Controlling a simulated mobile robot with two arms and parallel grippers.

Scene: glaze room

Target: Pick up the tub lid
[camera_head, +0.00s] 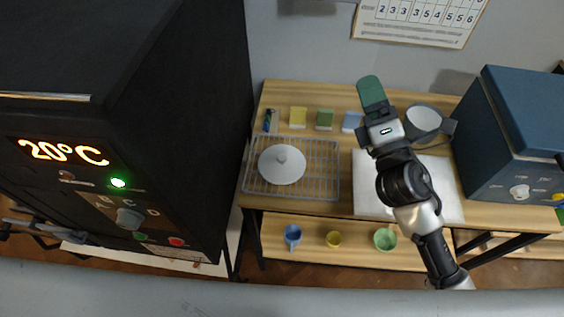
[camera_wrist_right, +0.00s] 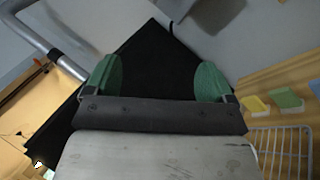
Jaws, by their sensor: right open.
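A pale round lid with a small knob (camera_head: 282,166), which looks like the tub lid, lies on a wire rack (camera_head: 327,181) on the wooden table. My right gripper (camera_head: 372,93) is above the table, to the right of the lid and apart from it. In the right wrist view my right gripper (camera_wrist_right: 158,80) is open, its two green fingers wide apart with nothing between them. The lid does not show in that view. A round white-topped tub-like thing (camera_head: 425,118) is partly hidden behind my right gripper. My left gripper is not in view.
Yellow (camera_head: 298,117), green (camera_head: 324,119) and blue (camera_head: 351,121) blocks stand behind the rack. A black kiln-like box (camera_head: 190,150) rises on the left, a blue box (camera_head: 520,140) on the right. A white board (camera_head: 365,190) lies under my right arm. Cups stand on the lower shelf (camera_head: 360,236).

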